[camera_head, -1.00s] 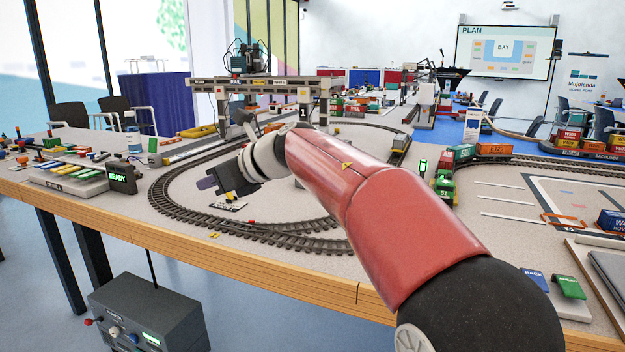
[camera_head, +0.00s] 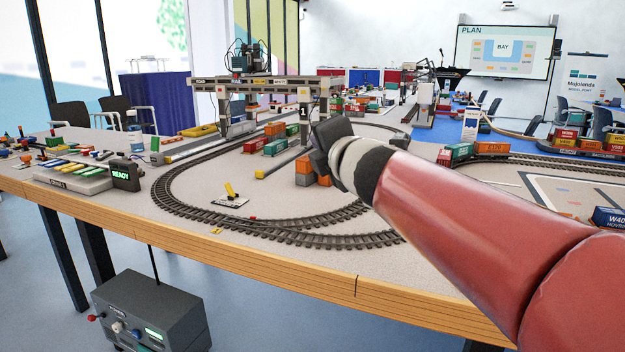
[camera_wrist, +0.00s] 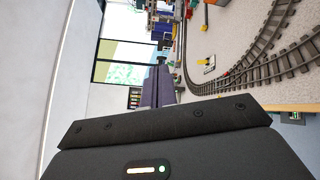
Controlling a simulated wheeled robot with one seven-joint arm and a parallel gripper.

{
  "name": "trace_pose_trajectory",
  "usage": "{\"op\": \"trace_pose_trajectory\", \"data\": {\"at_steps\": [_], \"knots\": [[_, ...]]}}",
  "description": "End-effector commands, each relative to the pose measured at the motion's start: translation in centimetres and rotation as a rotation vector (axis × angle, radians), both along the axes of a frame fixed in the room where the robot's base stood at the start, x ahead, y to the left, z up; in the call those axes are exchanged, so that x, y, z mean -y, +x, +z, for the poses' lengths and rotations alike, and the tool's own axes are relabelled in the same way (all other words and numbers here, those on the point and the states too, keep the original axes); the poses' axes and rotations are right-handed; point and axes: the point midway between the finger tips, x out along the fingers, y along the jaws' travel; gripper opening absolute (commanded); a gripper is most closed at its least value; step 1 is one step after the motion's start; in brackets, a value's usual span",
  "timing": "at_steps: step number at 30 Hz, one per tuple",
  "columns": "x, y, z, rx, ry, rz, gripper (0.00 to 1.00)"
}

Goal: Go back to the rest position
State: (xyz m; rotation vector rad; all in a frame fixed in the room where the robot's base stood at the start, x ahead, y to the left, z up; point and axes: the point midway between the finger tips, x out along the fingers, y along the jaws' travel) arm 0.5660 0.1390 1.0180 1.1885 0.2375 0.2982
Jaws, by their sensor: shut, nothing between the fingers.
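My gripper (camera_head: 328,148) is at the end of my red arm, raised above the table inside the track loop, and points away to the left. Its fingertips are not clear in the head view. In the wrist view its dark housing (camera_wrist: 170,145) fills the lower part, and nothing shows held. Behind it in the head view stand orange and grey blocks (camera_head: 304,170), partly hidden by the gripper. A yellow lever on a small white plate (camera_head: 231,200) stands clear of the gripper, nearer the front of the loop.
A gantry crane (camera_head: 262,85) spans the back of the table (camera_head: 280,215). A curved track (camera_head: 180,205) loops around the middle. A control box with a READY display (camera_head: 126,175) stands at left. A grey box (camera_head: 150,308) is on the floor. The table's front edge is clear.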

Motion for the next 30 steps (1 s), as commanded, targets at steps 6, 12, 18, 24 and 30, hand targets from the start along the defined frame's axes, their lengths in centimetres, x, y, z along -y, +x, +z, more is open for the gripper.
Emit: {"op": "trace_pose_trajectory", "data": {"at_steps": [6, 12, 18, 24, 30], "knots": [[12.2, -7.8, -8.5, -0.367, 0.664, -0.508, 0.00], [16.1, -17.7, -19.1, -0.680, 1.169, -0.904, 0.00], [15.1, -25.9, -26.4, -0.921, 1.497, -1.187, 0.00], [13.9, -29.0, -28.8, -1.021, 1.611, -1.294, 0.00], [13.8, -29.1, -28.9, -1.026, 1.615, -1.297, 0.00]]}}
